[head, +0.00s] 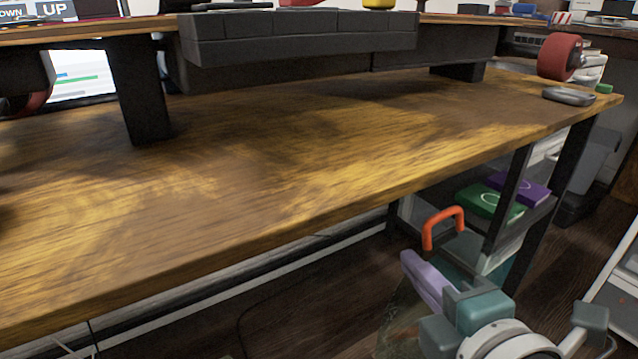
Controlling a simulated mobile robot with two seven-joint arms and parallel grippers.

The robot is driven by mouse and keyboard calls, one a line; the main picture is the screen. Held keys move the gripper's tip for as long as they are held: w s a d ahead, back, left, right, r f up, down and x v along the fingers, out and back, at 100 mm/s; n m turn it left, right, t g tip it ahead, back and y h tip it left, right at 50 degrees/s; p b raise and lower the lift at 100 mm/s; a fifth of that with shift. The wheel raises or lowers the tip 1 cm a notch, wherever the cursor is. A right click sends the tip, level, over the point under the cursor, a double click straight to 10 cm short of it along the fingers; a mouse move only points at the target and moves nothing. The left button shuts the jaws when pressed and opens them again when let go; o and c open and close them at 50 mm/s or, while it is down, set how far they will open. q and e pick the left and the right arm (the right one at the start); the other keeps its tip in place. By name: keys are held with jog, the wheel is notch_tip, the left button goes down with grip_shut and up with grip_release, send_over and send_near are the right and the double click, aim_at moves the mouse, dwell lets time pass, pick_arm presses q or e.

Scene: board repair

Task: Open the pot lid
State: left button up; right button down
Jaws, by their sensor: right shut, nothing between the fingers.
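No pot or pot lid can be made out in the head view. My right gripper (428,282) is at the lower right, in front of and below the front edge of the wooden table (240,170). It is shut and holds nothing. Its lilac finger points up and to the left, with teal and grey parts behind it. My left gripper is not in view.
The tabletop is mostly clear. A grey oval dish (569,96) and a red roll (560,57) are at its right end. A raised dark shelf (300,38) spans the back. Below, an orange handle (442,226) and green box (489,203) show beyond my gripper.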

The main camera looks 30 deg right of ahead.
jog(key=b+x, duration=0.2)
jog(key=x, duration=0.6)
jog(key=s+d, duration=0.1)
jog(key=s+d+r, duration=0.1)
jog(key=s, duration=0.1)
jog(key=shift+s+d, duration=0.15)
jog(key=shift+d, duration=0.05)
